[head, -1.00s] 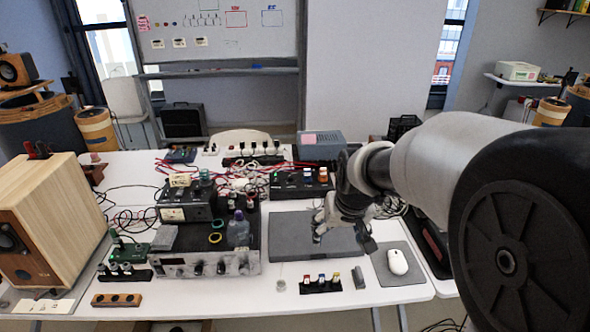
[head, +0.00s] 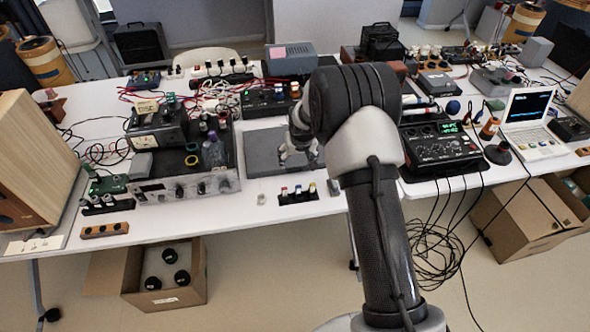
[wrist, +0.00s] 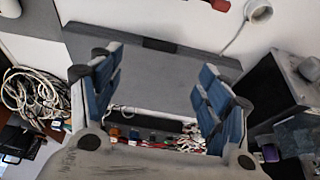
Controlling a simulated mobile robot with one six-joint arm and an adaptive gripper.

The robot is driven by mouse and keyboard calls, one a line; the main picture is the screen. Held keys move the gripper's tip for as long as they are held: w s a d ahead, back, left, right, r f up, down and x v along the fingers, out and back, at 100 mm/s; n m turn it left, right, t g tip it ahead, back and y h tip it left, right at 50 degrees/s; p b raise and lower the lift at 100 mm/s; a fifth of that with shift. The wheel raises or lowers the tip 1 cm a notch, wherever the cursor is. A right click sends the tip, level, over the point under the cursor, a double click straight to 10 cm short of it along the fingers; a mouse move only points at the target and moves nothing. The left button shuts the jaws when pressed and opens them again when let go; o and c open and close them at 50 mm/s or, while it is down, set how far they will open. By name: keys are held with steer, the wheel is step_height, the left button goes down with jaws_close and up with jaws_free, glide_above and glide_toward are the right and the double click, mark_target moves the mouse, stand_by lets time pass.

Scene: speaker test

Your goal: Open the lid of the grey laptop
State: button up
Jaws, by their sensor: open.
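The grey laptop (head: 263,153) lies flat on the white table as a dark grey slab, its lid apparently shut. Its right part is hidden behind my arm in the head view. It also shows in the wrist view (wrist: 150,80), under and between my fingers. My gripper (head: 298,156) is above the laptop, right of its middle in the head view. In the wrist view my gripper (wrist: 160,85) has its two blue-padded fingers wide apart with nothing between them. I cannot tell whether a fingertip touches the lid.
An amplifier (head: 178,188) stands left of the laptop. A small rack with coloured caps (head: 298,194) stands in front of it. A black box with coloured knobs (head: 266,103) and red cables are behind. A mixer (head: 440,148) and an open white laptop (head: 528,123) are to the right.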

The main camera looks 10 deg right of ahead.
mark_target(295, 170)
steer(key=b+x, duration=0.2)
steer(key=x, duration=0.8)
steer(key=shift+r, duration=0.1)
